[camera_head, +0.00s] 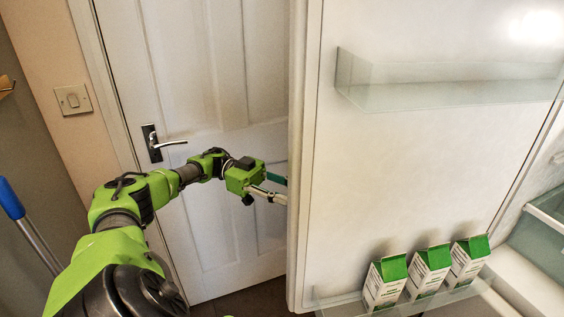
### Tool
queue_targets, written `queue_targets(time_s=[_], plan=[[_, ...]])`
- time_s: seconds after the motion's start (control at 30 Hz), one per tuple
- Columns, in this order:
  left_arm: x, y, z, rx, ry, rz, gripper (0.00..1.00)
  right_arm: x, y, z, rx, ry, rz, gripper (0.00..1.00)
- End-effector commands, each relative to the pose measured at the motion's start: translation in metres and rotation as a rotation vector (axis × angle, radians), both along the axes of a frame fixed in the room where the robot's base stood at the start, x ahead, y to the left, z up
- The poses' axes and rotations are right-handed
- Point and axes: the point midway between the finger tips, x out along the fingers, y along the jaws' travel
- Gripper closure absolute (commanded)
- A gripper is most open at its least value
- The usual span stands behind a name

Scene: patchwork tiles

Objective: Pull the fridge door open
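The fridge door (420,150) stands open on the right of the head view, with its white inner side facing me. Its near edge (299,150) runs upright through the middle of the picture. My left gripper (279,188) is at the left of this edge, on the outer side of the door. Its fingers reach to the edge and their tips are partly hidden behind it, so I cannot tell whether they hold anything. The handle is not visible. My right gripper is out of view.
A clear door shelf (440,90) is empty; a lower one holds green-and-white cartons (428,271). The fridge interior (540,230) shows at the far right. Behind my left arm is a shut white room door (215,235) with a lever handle (165,144).

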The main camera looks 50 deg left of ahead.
Motion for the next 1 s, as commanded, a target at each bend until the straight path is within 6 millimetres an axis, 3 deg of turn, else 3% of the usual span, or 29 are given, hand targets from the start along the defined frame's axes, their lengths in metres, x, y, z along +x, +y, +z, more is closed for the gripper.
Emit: queue_targets(time_s=[0.2,0.4,1.0], plan=[[-0.007,0.028,0.0,0.0,-0.002,0.003,0.68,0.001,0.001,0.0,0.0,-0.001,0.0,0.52],[-0.012,0.04,0.0,0.0,0.0,0.0,0.68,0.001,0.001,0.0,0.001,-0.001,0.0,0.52],[-0.013,0.042,0.0,0.001,0.001,-0.001,0.68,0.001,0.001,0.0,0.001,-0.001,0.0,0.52]])
